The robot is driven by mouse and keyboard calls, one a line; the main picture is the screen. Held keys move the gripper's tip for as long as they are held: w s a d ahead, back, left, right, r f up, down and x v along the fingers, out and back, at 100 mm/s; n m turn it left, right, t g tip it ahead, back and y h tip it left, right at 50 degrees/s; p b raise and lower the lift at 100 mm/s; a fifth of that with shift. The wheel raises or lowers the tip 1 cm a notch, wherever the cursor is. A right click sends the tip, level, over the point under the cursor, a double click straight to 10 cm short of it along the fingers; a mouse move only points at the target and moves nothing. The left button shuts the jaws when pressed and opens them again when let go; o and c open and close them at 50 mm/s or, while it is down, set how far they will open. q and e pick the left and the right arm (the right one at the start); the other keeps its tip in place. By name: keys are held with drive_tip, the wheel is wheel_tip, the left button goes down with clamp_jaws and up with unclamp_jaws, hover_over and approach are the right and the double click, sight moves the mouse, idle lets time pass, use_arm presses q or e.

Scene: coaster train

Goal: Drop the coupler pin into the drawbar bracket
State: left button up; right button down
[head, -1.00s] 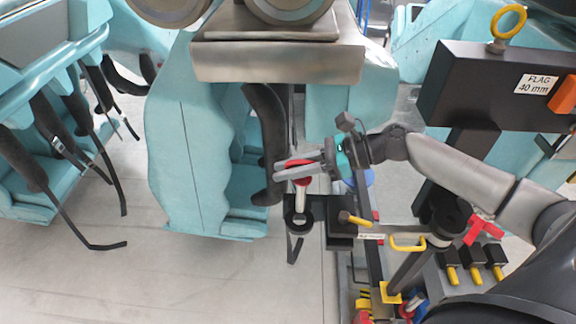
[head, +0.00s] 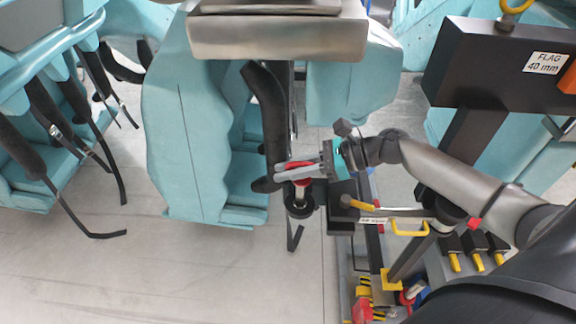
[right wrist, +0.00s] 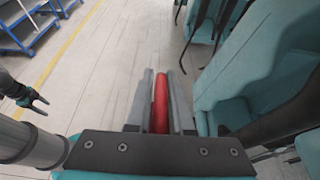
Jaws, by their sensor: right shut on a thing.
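My right gripper (head: 284,172) is shut on the red head of the coupler pin (head: 303,182) in the head view. The red head also shows between the two grey fingers in the right wrist view (right wrist: 160,104). The pin hangs upright, its steel shank just above or in the black ring of the drawbar bracket (head: 298,209). Only a short piece of shank shows, and its tip is hidden, so I cannot tell how deep it sits. My left gripper (right wrist: 37,105) shows small at the left of the right wrist view, with its fingers apart and empty.
A black post labelled FLAG 40 mm (head: 500,65) stands at right. Floor (head: 150,270) is clear at lower left.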

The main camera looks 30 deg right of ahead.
drive_tip(key=shift+f+b, duration=1.95)
drive_tip(key=shift+f, duration=1.6)
drive_tip(key=c, duration=0.7)
unclamp_jaws()
drive_tip(key=shift+f, duration=0.1)
drive_tip(key=v, duration=1.5)
drive_tip(key=shift+d, duration=0.15)
